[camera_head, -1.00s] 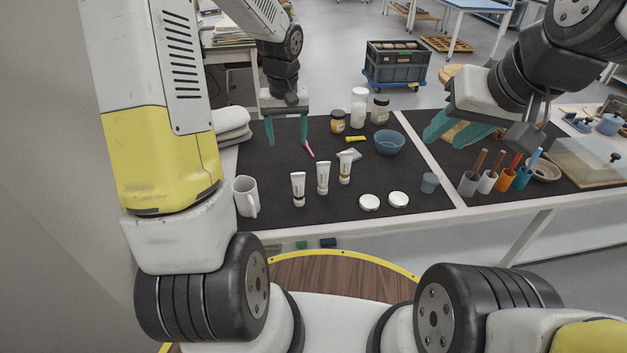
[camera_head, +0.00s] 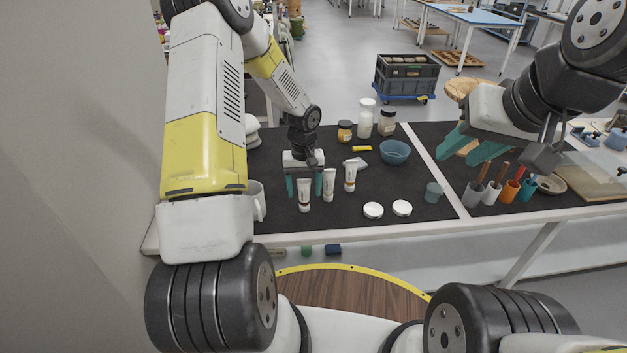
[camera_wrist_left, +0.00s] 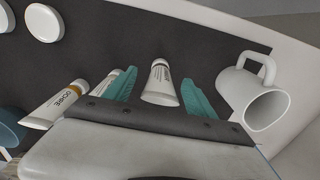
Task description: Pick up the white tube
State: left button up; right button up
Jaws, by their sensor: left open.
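Three white tubes stand in a row on the dark mat (camera_head: 340,220): a left tube (camera_head: 304,196), a middle tube (camera_head: 328,186) and a right tube (camera_head: 350,177). My left gripper (camera_head: 304,184) is open behind the left tube. In the left wrist view the teal fingers (camera_wrist_left: 159,92) lie on either side of this tube (camera_wrist_left: 160,83), with a gap on each side. The middle tube (camera_wrist_left: 106,82) is just outside one finger and partly hidden by it; the right tube (camera_wrist_left: 57,104) lies beyond. My right gripper (camera_head: 468,146) is open and empty over the table's right part.
A white mug (camera_head: 259,200) stands left of the tubes, partly behind my left arm. Two white lids (camera_head: 373,210) (camera_head: 402,207) lie right of them. The mat's front middle is clear.

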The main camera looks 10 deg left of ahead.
aim_at(304, 184)
pick_arm(q)
jog(key=shift+f, duration=0.1)
grip_shut()
dwell(0.3)
jog(key=shift+r, duration=0.45)
jog(key=r, duration=0.2)
jog(key=shift+s+r, duration=0.3)
jog(key=shift+r, duration=0.1)
jog(key=s+d+r, duration=0.1)
jog(key=s+d, duration=0.1)
jog(key=s, duration=1.3)
jog(key=shift+d+r, duration=0.15)
jog(key=shift+d, duration=0.15)
